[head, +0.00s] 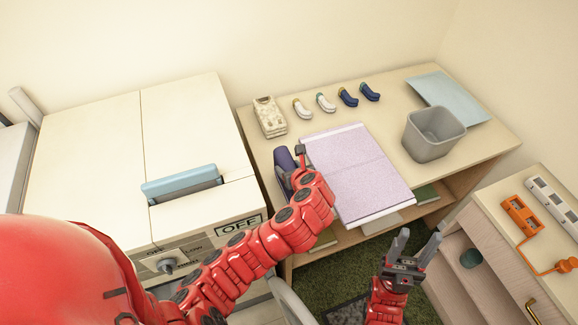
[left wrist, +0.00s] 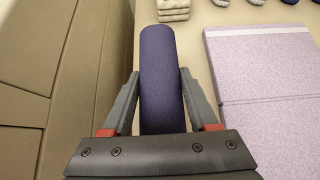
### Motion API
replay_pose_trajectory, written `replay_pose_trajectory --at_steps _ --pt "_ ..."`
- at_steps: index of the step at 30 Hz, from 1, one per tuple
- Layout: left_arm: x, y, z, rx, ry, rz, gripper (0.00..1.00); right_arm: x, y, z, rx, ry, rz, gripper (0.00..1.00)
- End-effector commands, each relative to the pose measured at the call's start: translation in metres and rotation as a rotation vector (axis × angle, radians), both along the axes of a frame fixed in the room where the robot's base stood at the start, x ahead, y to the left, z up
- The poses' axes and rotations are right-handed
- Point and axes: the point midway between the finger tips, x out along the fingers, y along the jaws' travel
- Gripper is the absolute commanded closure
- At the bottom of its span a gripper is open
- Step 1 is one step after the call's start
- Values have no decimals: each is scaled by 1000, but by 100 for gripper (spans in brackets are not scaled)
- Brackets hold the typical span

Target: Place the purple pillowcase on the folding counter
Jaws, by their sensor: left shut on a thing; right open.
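The purple pillowcase (head: 284,159) is a dark purple, rolled or folded cloth. My left gripper (head: 297,168) is shut on it; the left wrist view shows the pillowcase (left wrist: 160,60) upright between the two fingers. In the head view it appears over the left part of the wooden folding counter (head: 385,97), left of a pale lilac panel (head: 358,172). I cannot tell whether it touches the counter. My forearm hides part of the counter's front. My right gripper (head: 418,240) is open and empty, in front of the counter.
On the counter are a beige folded knit (head: 270,117), several rolled socks (head: 326,102), a grey bin (head: 433,134) and a light blue sheet (head: 448,98). A white machine (head: 190,123) stands close on the left. A cabinet with orange tools (head: 522,214) stands at right.

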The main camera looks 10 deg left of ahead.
Motion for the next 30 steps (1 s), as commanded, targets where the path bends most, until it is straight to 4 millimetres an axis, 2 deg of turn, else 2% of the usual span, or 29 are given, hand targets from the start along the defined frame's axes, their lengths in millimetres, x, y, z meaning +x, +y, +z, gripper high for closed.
replay_pose_trajectory --at_steps 12,13,17,30 --pt "0 -1 -8 1 -3 -3 100 0 0 0 0 0 0 48" --pt "0 -1 -7 0 -4 -2 35 0 0 1 0 0 0 48" --pt "0 -1 -7 0 -4 -2 12 0 0 1 0 0 0 48" --pt "-3 -3 -2 0 -4 -2 11 0 0 -3 0 0 0 48"
